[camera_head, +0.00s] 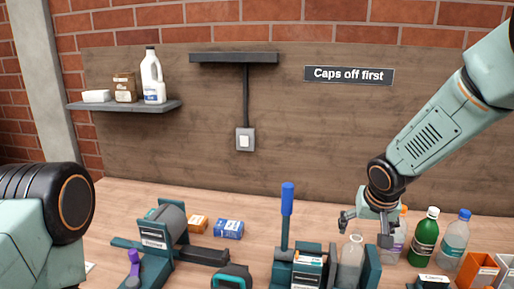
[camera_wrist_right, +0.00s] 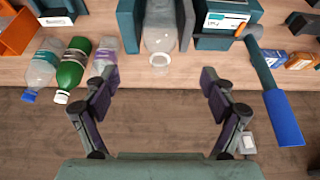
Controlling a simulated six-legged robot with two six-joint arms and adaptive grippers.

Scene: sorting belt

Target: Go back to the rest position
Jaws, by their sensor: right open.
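My right gripper (camera_head: 365,230) hangs from the right arm just above a clear bottle (camera_head: 350,262). Its two fingers are spread, with nothing between them. The wrist view also shows the right gripper (camera_wrist_right: 158,88) open and empty. There the clear bottle (camera_wrist_right: 160,32) stands beyond the fingertips, between the teal jaws of a clamp (camera_wrist_right: 186,22). A pale ring shows at its mouth and I see no coloured cap on it. Only a dark joint and a pale green link of my left arm show at the left; the left gripper is not in view.
A green bottle (camera_head: 424,238), a blue-capped bottle (camera_head: 454,242) and orange bins (camera_head: 476,271) stand at right. A blue-handled lever (camera_head: 287,205) rises left of the clamp. A roller device (camera_head: 165,232) and small boxes (camera_head: 229,229) lie further left. A shelf (camera_head: 120,106) holds a jug.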

